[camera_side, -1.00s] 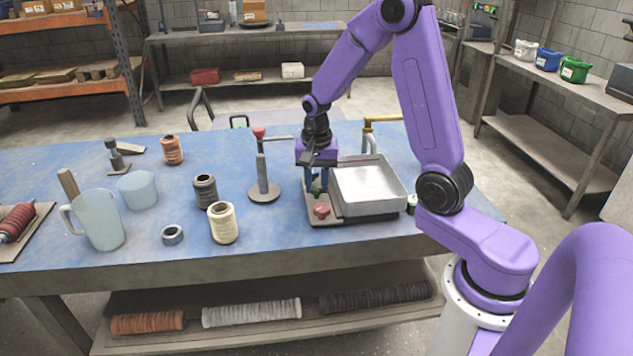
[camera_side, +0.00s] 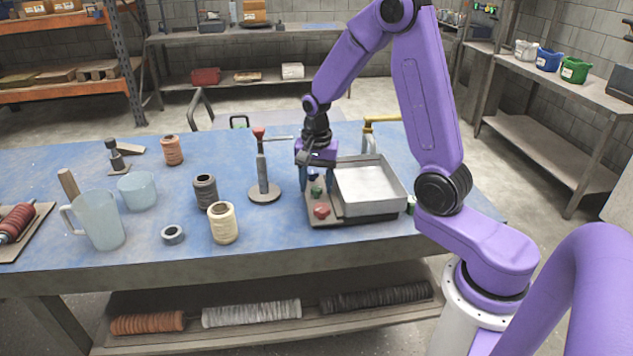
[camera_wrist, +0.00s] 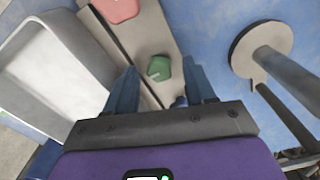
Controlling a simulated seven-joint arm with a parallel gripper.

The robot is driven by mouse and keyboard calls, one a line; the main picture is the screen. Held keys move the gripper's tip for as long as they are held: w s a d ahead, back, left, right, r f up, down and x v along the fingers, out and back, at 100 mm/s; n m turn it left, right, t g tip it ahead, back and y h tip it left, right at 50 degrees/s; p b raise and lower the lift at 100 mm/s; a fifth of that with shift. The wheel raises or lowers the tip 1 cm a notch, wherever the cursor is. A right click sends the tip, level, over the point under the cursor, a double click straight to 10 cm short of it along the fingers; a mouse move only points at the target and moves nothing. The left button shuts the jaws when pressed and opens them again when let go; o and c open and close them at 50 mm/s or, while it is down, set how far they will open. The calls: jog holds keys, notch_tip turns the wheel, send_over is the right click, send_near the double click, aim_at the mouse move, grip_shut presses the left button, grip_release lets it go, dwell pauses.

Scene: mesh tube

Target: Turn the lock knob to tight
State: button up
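A plate (camera_side: 345,222) on the bench carries a row of three knobs: red (camera_side: 321,212) at the near end, green (camera_side: 317,192) behind it and blue (camera_side: 313,176) farthest back. I see no label showing which is the lock knob. My gripper (camera_side: 316,186) points down over the row, its two blue fingers spread apart and empty. In the wrist view the green knob (camera_wrist: 159,68) lies between and beyond the fingertips. The blue knob (camera_wrist: 180,102) is partly hidden by my gripper's body. The red knob (camera_wrist: 118,8) is cut by the top edge.
A grey metal tray (camera_side: 370,188) stands right beside the knobs. A stand with an upright post and red-topped handle (camera_side: 263,172) is close on the left. Spools, a jug (camera_side: 98,220) and a cup (camera_side: 137,190) stand farther left.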

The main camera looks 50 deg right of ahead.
aim_at(315, 190)
notch_tip(315, 190, up, 18)
jog(key=shift+f, duration=0.25)
dwell(0.4)
dwell(0.3)
jog(key=s+a+f+n, duration=0.5)
jog(key=s+a+n, duration=0.55)
jog(key=n, duration=0.25)
jog(key=s+a+f+n, duration=0.1)
jog(key=s+f+n, duration=0.1)
jog(key=s+n, duration=0.4)
jog(key=s+f+n, duration=0.2)
jog(key=s+n, duration=0.3)
jog(key=s, duration=0.4)
jog(key=shift+s+a+n, duration=0.4)
